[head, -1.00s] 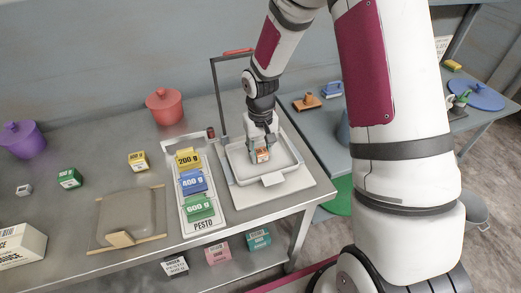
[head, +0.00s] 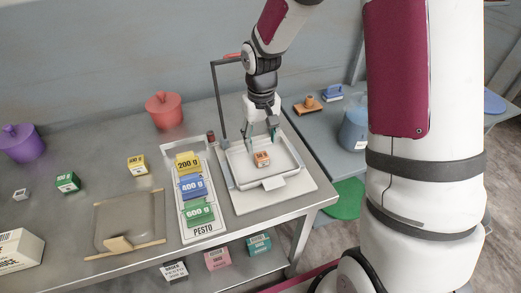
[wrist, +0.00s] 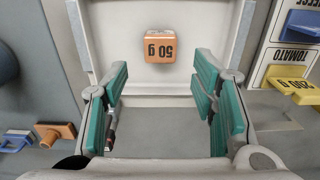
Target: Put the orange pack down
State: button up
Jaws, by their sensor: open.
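The orange pack (head: 262,159) is a small box. It rests in the white tray (head: 286,172) on the scale-like stand at the right end of the metal table. In the wrist view the orange pack (wrist: 160,47) shows "50 g" upside down and lies beyond my fingertips, clear of them. My gripper (head: 261,138) is open and empty, above and behind the pack. Its green-padded fingers (wrist: 164,80) stand wide apart in the wrist view.
A thin dark frame (head: 219,95) rises at the tray's back left. A rack of weight-labelled cards (head: 203,232) stands left of the tray. A red pot (head: 164,110) and a yellow box (head: 138,166) are farther left. A lower blue-grey table (head: 310,127) is to the right.

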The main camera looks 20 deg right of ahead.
aim_at(261, 154)
jog(key=s+r+t, duration=0.1)
jog(key=s+r, duration=0.4)
jog(key=r, duration=0.4)
jog(key=s+r+t, duration=0.1)
jog(key=s+r, duration=0.3)
jog(key=r, duration=0.6)
jog(key=s+r+t, duration=0.1)
jog(key=s+r, duration=0.1)
jog(key=s, duration=0.4)
jog(key=s+r+t, duration=0.2)
jog(key=s, duration=0.5)
jog(key=shift+s+r, duration=0.15)
jog(key=shift+r, duration=0.2)
